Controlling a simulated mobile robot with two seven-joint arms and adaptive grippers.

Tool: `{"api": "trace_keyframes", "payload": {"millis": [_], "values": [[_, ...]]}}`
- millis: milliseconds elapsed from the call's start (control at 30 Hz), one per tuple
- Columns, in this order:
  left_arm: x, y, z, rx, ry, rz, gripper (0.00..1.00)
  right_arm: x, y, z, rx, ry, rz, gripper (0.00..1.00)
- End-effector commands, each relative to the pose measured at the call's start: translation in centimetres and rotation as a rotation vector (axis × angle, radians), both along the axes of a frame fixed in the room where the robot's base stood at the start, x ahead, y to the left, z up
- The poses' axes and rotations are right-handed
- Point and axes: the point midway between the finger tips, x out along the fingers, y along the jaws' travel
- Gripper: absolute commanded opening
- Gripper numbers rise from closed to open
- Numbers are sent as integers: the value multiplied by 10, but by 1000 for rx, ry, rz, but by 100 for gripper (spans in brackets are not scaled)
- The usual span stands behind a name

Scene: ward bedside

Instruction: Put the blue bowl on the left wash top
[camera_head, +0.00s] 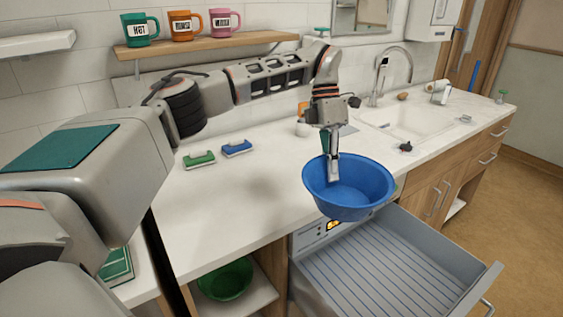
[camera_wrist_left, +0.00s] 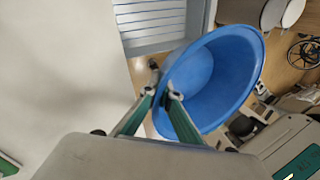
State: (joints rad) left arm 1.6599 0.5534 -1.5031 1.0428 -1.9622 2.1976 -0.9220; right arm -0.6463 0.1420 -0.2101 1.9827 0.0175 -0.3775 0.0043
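The blue bowl (camera_head: 362,190) is held up in the air, tilted a little, over the front edge of the white wash top (camera_head: 235,205) and the open drawer. In the left wrist view the two fingers of this gripper (camera_wrist_left: 163,97) pinch the rim of the blue bowl (camera_wrist_left: 215,80), which looks empty. The wash top left of the sink has a wide bare stretch. My right gripper is not in view.
An open grey drawer (camera_head: 385,262) juts out below the bowl. A green sponge (camera_head: 199,160) and a blue sponge (camera_head: 237,148) lie near the back wall. The sink (camera_head: 408,120) is at right. A mug shelf (camera_head: 205,47) hangs above. A green bowl (camera_head: 225,282) stands below the counter.

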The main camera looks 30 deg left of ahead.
Motion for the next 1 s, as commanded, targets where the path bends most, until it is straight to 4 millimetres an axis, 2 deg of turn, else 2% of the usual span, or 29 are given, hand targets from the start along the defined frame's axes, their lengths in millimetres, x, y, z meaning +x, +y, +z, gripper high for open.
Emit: {"api": "trace_keyframes", "payload": {"millis": [33,300,600,700,833,933,1000], "values": [[4,18,10,-5,-1,120,0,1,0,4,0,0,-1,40],[20,105,47,-6,-1,755,0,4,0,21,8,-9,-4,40],[20,204,82,-10,-3,1396,0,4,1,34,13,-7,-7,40],[17,226,90,-11,-2,1539,0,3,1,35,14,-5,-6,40],[15,243,94,-10,0,1647,0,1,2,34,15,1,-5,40],[14,248,86,-8,2,1677,0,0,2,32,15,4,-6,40],[14,248,74,-7,3,1682,0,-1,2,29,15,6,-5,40]]}}
